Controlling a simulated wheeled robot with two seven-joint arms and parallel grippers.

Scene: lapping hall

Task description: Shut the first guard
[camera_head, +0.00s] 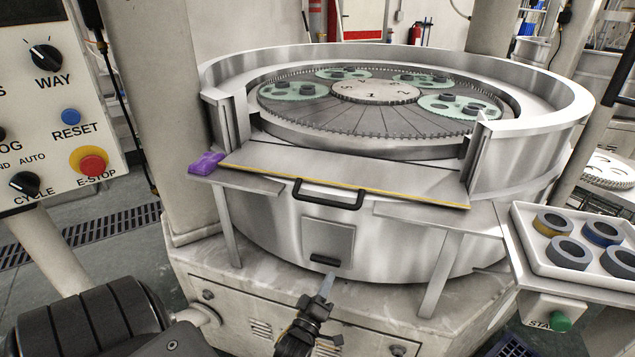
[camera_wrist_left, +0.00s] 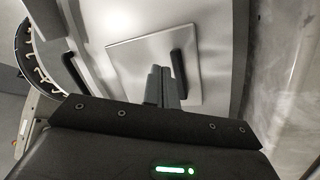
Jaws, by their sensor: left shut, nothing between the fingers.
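The machine's front guard (camera_head: 350,178) is a flat metal flap with a yellow-striped edge and a black bar handle (camera_head: 328,194). It is folded down and outward in the gap of the ring wall, so the front is open. My left gripper (camera_head: 326,284) is shut and empty, below the guard. It is just under the black pull of a small square hatch (camera_head: 327,238) on the machine's lower front. In the left wrist view, the closed fingers (camera_wrist_left: 165,70) point at the hatch plate (camera_wrist_left: 140,65), beside its black pull (camera_wrist_left: 179,72). I cannot tell whether they touch. My right gripper is out of view.
A purple object (camera_head: 206,163) lies at the guard's left end. A white tray (camera_head: 525,235) with several rings stands at the right, above a green start button (camera_head: 560,322). A control panel (camera_head: 60,110) stands at the left. Toothed carriers fill the round table inside.

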